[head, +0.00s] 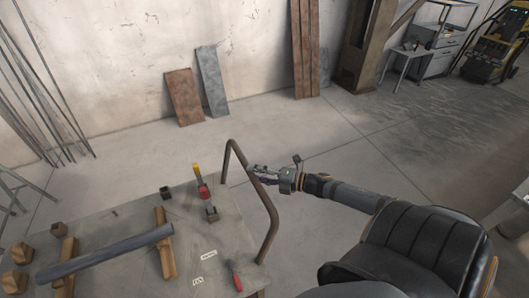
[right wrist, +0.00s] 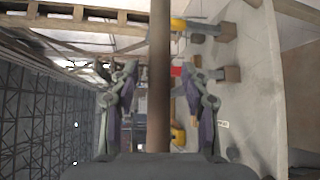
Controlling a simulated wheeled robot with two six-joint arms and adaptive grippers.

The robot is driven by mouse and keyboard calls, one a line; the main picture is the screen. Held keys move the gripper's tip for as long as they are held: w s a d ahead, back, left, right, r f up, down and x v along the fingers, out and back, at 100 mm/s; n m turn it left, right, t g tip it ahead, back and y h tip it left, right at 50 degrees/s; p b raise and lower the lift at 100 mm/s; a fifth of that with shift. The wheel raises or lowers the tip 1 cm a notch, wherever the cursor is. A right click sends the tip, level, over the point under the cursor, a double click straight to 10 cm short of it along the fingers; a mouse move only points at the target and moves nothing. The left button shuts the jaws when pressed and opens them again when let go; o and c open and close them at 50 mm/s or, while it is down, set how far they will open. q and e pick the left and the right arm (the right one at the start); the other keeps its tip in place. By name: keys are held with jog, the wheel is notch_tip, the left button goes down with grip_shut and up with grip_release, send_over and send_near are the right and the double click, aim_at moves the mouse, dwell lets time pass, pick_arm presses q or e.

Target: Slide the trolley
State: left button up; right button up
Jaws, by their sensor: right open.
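The trolley (head: 205,255) is a grey-topped table at the lower left of the head view. Its bent brown tube handle (head: 268,207) rises along the right end. My right gripper (head: 257,174) is at the upper part of this handle, reaching in from the right. In the right wrist view the handle (right wrist: 160,45) runs upright between the two fingers of my right gripper (right wrist: 161,72). The fingers stand apart on both sides of the bar, with a visible gap to each side. My left gripper is not in view.
On the trolley lie a grey pipe (head: 105,253) across wooden blocks (head: 164,243), a red and yellow tool (head: 202,185) and a red-handled screwdriver (head: 236,277). Loose boards (head: 184,97) lean on the back wall. Floor behind the trolley is clear. Metal rods stand at left.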

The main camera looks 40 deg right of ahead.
jog(key=shift+v, duration=2.05)
jog(key=shift+f, duration=0.1)
jog(key=s+d+f+m+h, duration=0.1)
jog(key=d+f+m+h, duration=0.45)
jog(key=d+f, duration=0.35)
jog(key=s+d+f+m+g+h, duration=0.25)
jog(key=s+f+m, duration=0.3)
jog(key=f, duration=0.45)
jog(key=s+d+f+m+g+h, duration=0.25)
jog(key=s+f+m, duration=0.3)
jog(key=f, duration=0.35)
jog(key=s+a+f+m+g, duration=0.3)
jog(key=s+a+f+m, duration=0.15)
jog(key=s+f, duration=0.6)
jog(key=s+a+f+m+g, duration=0.2)
jog(key=s+a+f, duration=0.2)
jog(key=s+a, duration=0.2)
jog(key=s+a+f+m+g+y, duration=0.1)
jog(key=s+a+f, duration=0.4)
jog(key=a, duration=0.6)
jog(key=shift+s+a+f+m+g, duration=0.2)
jog(key=shift+s+f+m+g, duration=0.05)
jog(key=shift+s+m+g, duration=0.65)
